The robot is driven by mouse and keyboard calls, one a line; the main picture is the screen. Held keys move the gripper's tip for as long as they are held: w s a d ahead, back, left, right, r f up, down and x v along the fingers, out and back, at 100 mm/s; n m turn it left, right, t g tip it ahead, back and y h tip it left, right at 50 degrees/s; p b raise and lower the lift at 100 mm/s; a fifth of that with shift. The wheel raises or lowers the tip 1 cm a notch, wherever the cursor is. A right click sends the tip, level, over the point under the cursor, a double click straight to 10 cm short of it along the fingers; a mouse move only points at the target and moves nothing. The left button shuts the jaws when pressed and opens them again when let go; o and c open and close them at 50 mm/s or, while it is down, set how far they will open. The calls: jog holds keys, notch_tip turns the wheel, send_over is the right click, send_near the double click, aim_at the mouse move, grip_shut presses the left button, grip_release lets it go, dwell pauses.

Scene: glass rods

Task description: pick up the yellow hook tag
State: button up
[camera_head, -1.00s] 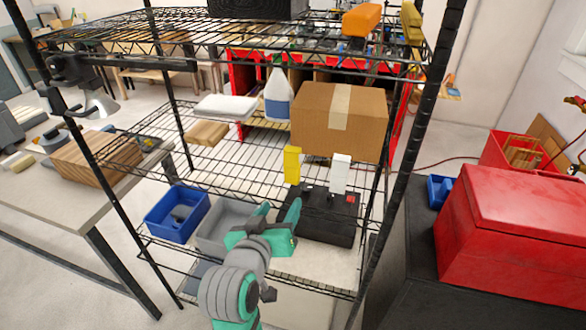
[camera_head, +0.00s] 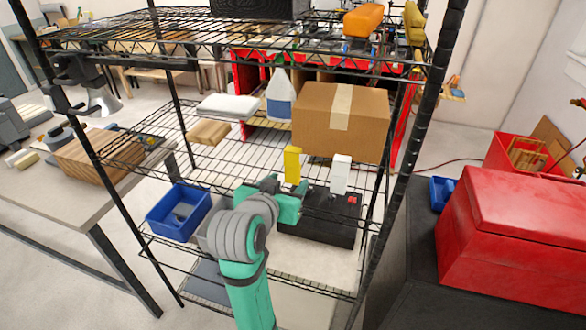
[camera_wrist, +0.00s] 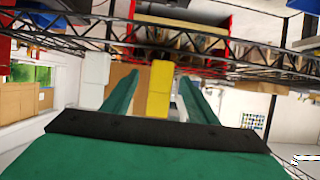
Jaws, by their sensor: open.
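The yellow hook tag (camera_head: 292,166) hangs upright at the front edge of the middle wire shelf. In the wrist view the yellow tag (camera_wrist: 160,90) sits in the middle, between the two green fingers of my gripper (camera_wrist: 158,92). My gripper (camera_head: 292,195) is open and empty, at the tag's lower end in the head view. Whether the fingers reach around the tag or stop short of it, I cannot tell. Part of my gripper is hidden behind my arm.
A white tag (camera_head: 340,174) hangs just right of the yellow one, and shows at left in the wrist view (camera_wrist: 95,78). Below are a black case (camera_head: 325,225) and a blue bin (camera_head: 178,212). A black post (camera_head: 408,160) rises at right.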

aim_at(291, 175)
jog(key=shift+x, duration=2.7)
jog(key=shift+w+a+r, duration=0.15)
jog(key=shift+a+r, duration=0.05)
jog(key=c, duration=1.1)
jog(key=shift+r, duration=0.15)
